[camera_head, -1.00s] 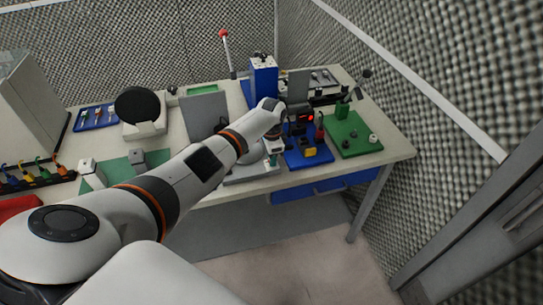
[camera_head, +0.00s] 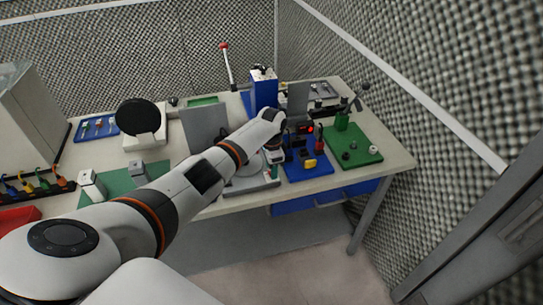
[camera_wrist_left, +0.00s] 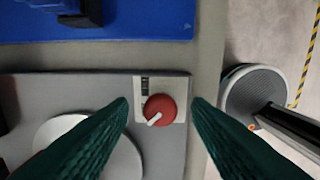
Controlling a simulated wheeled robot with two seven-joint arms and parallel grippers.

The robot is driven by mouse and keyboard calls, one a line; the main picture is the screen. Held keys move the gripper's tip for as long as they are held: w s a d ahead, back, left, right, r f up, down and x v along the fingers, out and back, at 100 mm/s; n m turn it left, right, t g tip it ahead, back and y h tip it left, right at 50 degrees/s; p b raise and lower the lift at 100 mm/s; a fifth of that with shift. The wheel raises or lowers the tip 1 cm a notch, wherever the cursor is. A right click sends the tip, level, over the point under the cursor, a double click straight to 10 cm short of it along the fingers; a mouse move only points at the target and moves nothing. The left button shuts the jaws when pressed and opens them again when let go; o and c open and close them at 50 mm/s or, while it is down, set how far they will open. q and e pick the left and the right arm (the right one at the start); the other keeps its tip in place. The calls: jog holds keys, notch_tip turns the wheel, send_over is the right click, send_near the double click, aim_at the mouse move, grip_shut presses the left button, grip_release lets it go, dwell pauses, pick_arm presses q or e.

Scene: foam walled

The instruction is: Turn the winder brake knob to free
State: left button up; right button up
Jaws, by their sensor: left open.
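The winder brake knob (camera_wrist_left: 159,109) is round and red with a white pointer, on a pale plate (camera_wrist_left: 179,84) at the edge of the grey winder base (camera_wrist_left: 60,88). In the left wrist view its pointer aims down and to the left. My left gripper (camera_wrist_left: 161,102) is open, with one green finger on each side of the knob; I cannot tell whether either touches it. In the head view my left gripper (camera_head: 275,168) hangs over the grey winder base (camera_head: 250,188) near the table's front edge, and I cannot make out the knob there. My right gripper is not in view.
A blue base with a red-lit device (camera_head: 305,170) stands just right of the gripper, and a green board (camera_head: 352,150) beyond it. A grey upright panel (camera_head: 203,127) and a tall blue block (camera_head: 263,92) stand behind. Open floor (camera_head: 290,260) lies in front.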

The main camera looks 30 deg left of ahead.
pick_arm(q)
notch_tip(320, 180, up, 11)
jog(key=b, duration=0.2)
jog(key=shift+r, duration=0.2)
dwell(0.4)
